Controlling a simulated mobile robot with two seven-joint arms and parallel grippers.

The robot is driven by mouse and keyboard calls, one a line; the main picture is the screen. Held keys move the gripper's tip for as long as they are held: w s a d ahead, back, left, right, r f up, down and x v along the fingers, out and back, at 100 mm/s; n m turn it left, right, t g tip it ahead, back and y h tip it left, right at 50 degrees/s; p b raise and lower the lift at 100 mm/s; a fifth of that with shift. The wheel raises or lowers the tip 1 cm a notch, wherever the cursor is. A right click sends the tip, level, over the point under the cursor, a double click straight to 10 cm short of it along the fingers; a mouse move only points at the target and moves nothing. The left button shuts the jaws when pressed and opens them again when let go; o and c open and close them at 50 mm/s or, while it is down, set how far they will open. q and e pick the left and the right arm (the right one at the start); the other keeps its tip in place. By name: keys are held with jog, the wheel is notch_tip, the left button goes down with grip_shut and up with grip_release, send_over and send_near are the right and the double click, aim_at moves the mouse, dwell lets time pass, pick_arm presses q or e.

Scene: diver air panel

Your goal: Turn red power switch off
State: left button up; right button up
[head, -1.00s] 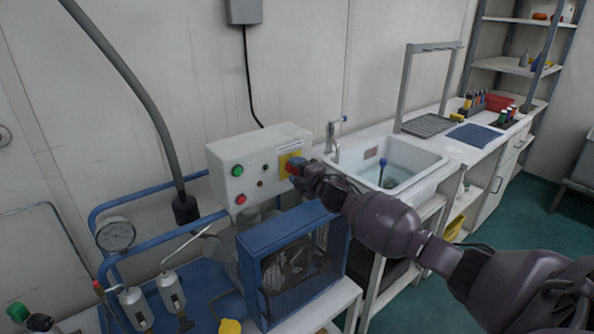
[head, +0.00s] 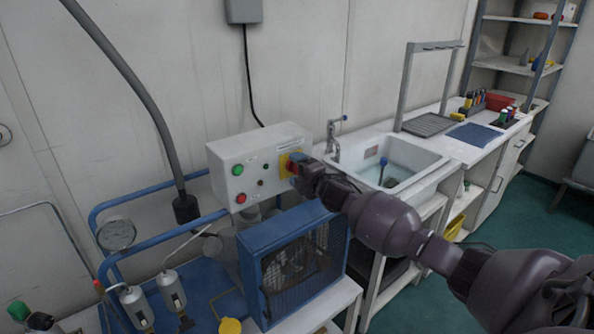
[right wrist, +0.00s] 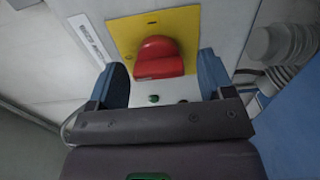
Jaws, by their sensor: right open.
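The red power switch (right wrist: 158,60) sits on a yellow plate (right wrist: 122,32) on the white control box. In the head view the red switch (head: 292,165) shows at the right end of the box front (head: 222,178), partly hidden by my right gripper (head: 298,176). In the right wrist view my right gripper (right wrist: 160,82) is open, its two blue fingertips on either side of the red knob. Gaps show between the fingers and the knob, so it is not gripped. The knob's grip bar lies roughly crosswise between the fingers. My left gripper is not in view.
Green (head: 238,170) and red (head: 240,198) buttons are on the box's left part. A blue caged fan unit (head: 290,265) stands just below my right gripper. A sink (head: 412,170) is to the right, and a pressure gauge (head: 116,235) is at the left.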

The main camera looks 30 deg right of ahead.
jog(key=shift+s, duration=0.1)
jog(key=s, duration=1)
jog(key=shift+s+d, duration=0.3)
jog(key=shift+d, duration=0.1)
